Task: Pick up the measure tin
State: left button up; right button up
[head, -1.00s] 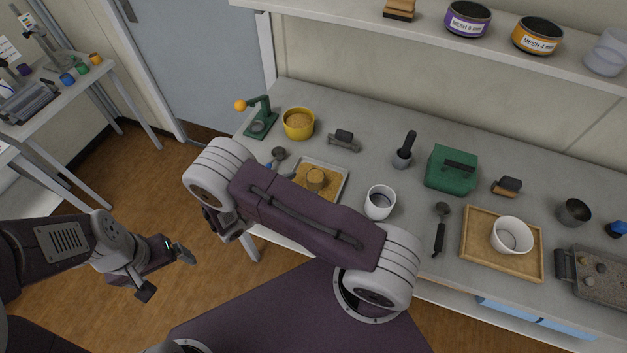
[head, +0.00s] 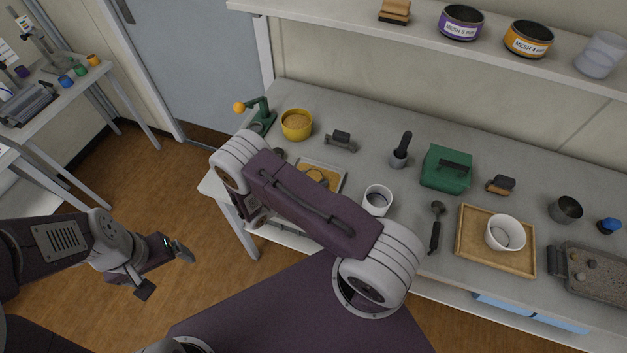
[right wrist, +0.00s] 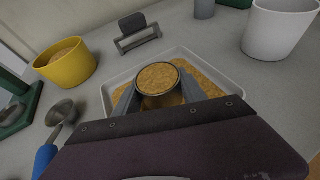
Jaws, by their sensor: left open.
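The measure tin, a small round metal tin full of tan grains (right wrist: 158,78), stands in a shallow white tray (right wrist: 232,88) of the same grains. In the head view the tin (head: 318,174) is partly hidden by my right arm. My right gripper (right wrist: 158,92) has one grey finger on each side of the tin, close to its wall. I cannot tell whether the fingers press on it. My left gripper (head: 168,270) is open and empty over the floor, left of the bench.
A yellow pot of grains (head: 297,124), a grey tool (head: 341,141) and a white cup (head: 377,200) stand around the tray. A blue-handled scoop (right wrist: 60,114) lies left of it. A green box (head: 446,168) and a wooden tray (head: 467,262) are further right.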

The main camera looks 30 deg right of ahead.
grip_shut()
